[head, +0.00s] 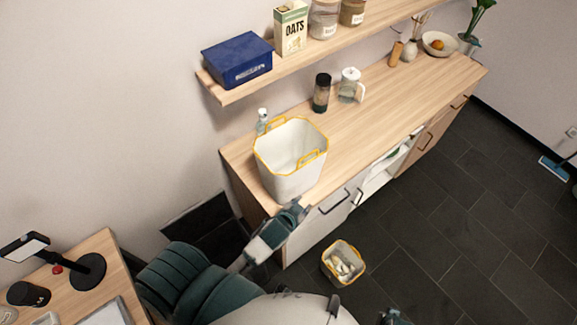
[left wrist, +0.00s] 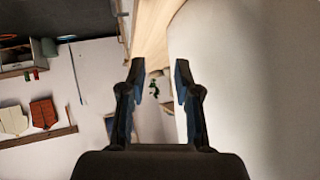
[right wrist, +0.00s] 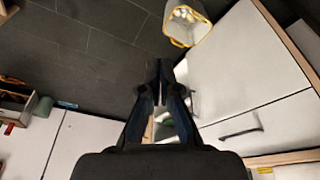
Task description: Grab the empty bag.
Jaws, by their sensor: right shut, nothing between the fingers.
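The empty bag (head: 283,175) is a white, open-topped container with a yellow rim and yellow handles. It stands upright near the left end of the wooden counter (head: 345,125). My left gripper (head: 299,211) is at the counter's front edge, just below the bag's lower front corner. Its fingers are apart with nothing between them, as the left wrist view shows (left wrist: 157,75). A large pale surface fills the right of that view; I cannot tell if it is the bag. My right gripper (right wrist: 160,70) is shut and empty, low in front of the cabinets.
A second yellow-rimmed bag (head: 343,263) with things in it stands on the dark floor; it also shows in the right wrist view (right wrist: 187,24). A spray bottle (head: 262,119) stands behind the empty bag.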

